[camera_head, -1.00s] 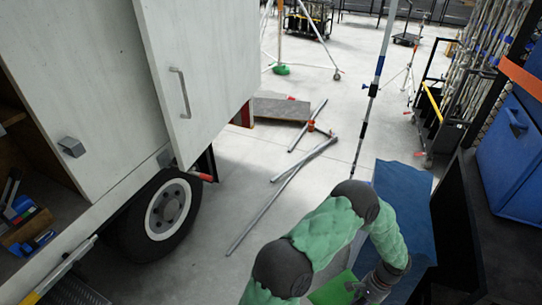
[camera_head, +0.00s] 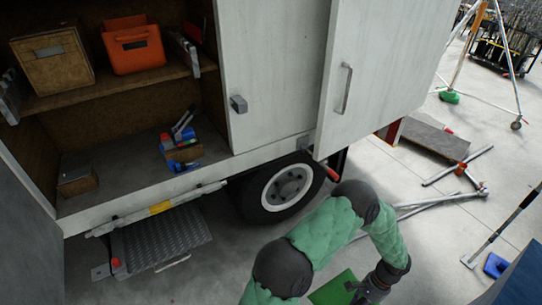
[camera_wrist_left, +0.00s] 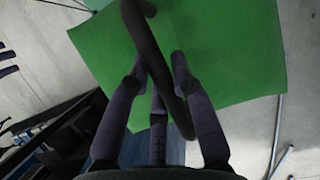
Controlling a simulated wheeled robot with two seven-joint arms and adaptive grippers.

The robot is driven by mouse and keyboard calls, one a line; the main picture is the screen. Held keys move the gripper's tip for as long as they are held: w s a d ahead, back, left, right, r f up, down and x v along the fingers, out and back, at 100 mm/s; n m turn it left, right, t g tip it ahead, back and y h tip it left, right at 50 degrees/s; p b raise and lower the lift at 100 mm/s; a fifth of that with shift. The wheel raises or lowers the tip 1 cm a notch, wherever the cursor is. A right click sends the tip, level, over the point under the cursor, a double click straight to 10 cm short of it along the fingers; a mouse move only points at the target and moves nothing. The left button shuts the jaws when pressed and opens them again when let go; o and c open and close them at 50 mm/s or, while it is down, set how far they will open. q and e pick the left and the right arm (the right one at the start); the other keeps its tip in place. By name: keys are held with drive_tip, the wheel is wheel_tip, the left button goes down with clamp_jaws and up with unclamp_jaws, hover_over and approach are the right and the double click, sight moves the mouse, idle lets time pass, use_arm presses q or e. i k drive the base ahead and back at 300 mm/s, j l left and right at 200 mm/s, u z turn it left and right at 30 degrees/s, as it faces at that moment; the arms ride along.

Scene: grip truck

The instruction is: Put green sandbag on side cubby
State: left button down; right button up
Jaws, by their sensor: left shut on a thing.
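The green sandbag (camera_head: 330,287) hangs at the bottom edge of the head view, partly cut off, held by my left gripper (camera_head: 360,289). In the left wrist view the sandbag (camera_wrist_left: 225,60) is a flat green sheet with a dark strap handle, and my left gripper (camera_wrist_left: 157,68) is shut on that handle. The side cubby (camera_head: 130,187) is the open compartment in the truck's side at the left, with a lower floor and an upper shelf. The sandbag is outside it, lower and to the right. My right gripper is not in view.
On the lower floor are blue and red tools (camera_head: 182,150) and a small brown box (camera_head: 77,180), with bare floor between. An orange bin (camera_head: 133,45) and a tan box (camera_head: 52,62) fill the upper shelf. A step (camera_head: 160,240) and wheel (camera_head: 287,187) are below.

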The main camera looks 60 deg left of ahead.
sight(137, 159)
drive_tip(key=u, duration=2.35)
